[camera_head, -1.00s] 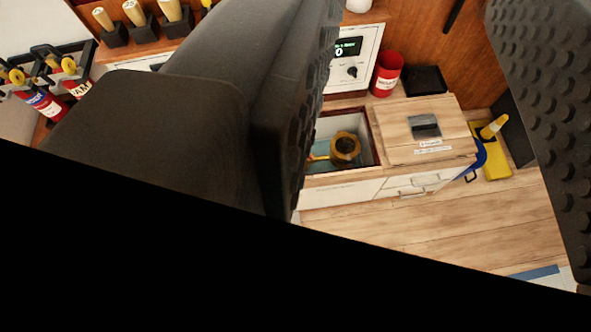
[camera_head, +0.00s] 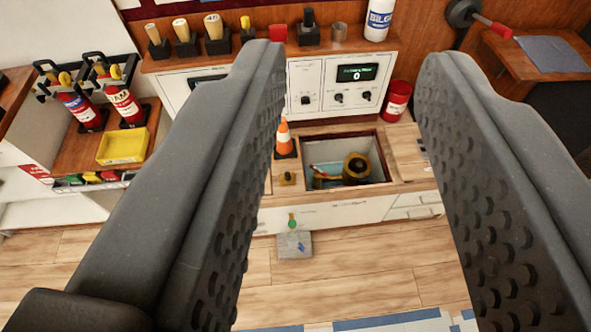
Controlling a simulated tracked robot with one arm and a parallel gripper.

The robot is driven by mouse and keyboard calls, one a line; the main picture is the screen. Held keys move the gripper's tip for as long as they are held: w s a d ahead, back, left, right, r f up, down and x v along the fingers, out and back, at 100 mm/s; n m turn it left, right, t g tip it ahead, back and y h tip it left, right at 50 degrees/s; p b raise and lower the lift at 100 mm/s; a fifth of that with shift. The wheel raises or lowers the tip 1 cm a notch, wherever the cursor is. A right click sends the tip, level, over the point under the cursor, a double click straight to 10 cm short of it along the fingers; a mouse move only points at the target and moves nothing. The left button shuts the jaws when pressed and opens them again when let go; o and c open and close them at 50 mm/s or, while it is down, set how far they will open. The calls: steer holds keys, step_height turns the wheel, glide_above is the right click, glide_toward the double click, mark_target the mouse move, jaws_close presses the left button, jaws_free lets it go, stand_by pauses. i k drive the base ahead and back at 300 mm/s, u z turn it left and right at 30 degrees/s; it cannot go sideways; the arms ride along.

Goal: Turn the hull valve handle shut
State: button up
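A brass valve (camera_head: 356,167) sits inside an open, pale-lined well (camera_head: 375,142) in the low wooden counter, in the middle of the view. A thin handle (camera_head: 322,176), partly reddish and yellowish, seems to reach left from the valve; its exact angle is too small to tell. My gripper (camera_head: 350,70) is open and empty. Its two dark studded fingers stand wide apart, one on each side of the well in the picture, and it is well short of the valve.
A white panel (camera_head: 340,85) with knobs rises behind. A grey block (camera_head: 294,245) lies on the otherwise open floor in front.

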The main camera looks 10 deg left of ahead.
mark_target(319, 172)
steer(key=u, duration=0.55)
steer(key=i, duration=1)
steer(key=z, duration=0.05)
